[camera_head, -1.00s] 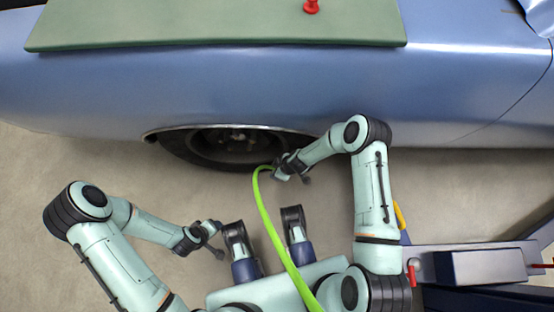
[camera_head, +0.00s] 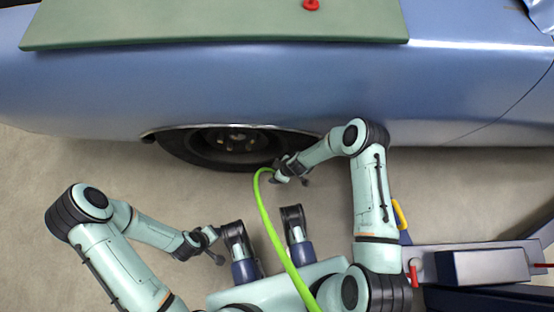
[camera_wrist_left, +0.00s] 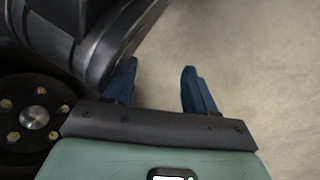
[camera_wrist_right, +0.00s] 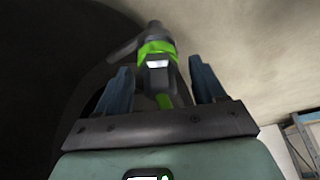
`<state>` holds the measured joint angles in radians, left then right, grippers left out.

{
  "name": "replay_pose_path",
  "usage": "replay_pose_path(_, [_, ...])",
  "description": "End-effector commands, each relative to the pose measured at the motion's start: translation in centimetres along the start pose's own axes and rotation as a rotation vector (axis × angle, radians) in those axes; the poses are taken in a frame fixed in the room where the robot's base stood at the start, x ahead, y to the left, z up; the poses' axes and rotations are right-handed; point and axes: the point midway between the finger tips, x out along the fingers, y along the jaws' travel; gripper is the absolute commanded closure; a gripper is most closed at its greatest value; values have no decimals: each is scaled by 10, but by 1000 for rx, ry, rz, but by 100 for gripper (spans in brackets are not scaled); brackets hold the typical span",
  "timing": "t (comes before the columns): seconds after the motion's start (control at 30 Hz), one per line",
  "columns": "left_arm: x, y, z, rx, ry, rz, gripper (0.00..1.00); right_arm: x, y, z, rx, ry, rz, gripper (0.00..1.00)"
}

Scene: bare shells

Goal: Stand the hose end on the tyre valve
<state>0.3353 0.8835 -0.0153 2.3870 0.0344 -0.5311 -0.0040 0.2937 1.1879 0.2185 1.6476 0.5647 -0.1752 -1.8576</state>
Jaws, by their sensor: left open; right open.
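The tyre (camera_head: 190,153) sits under the car's wheel arch. The bright green hose (camera_head: 271,228) runs from the bottom edge up to my right gripper (camera_head: 282,172) beside the tyre's right side. In the right wrist view, the hose end (camera_wrist_right: 157,50), dark with a green band, stands between and beyond the open fingers of my right gripper (camera_wrist_right: 158,88). Dark tyre rubber curves behind it. I cannot see the valve or tell whether the hose end touches it. My left gripper (camera_head: 215,250) is open and empty over the floor; its fingers also show in the left wrist view (camera_wrist_left: 158,85).
The blue car body (camera_head: 270,95) spans the back, with a green mat (camera_head: 210,22) and a red object (camera_head: 311,5) on top. A dark blue lift arm with a grey box (camera_head: 481,266) is at the right. Floor at left is clear.

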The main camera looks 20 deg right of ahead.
Motion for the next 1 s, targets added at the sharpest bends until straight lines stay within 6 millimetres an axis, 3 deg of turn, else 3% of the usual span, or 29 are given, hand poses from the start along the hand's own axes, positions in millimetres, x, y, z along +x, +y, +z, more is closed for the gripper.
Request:
replay_pose_path(0.17, [-11, 10, -11, 11, 39, 19, 44, -19, 1, -2, 0, 1, 2, 31])
replay_pose_path(0.4, [-40, 37, -42, 37, 146, 67, 44, -73, 1, -2, 0, 1, 3, 31])
replay_pose_path(0.7, [-52, 40, -15, 44, 70, 67, 44, -117, 1, -1, 0, 0, 2, 31])
replay_pose_path(1.0, [-53, 40, -11, 45, 58, 67, 44, -124, -6, 8, 73, -15, 2, 31])
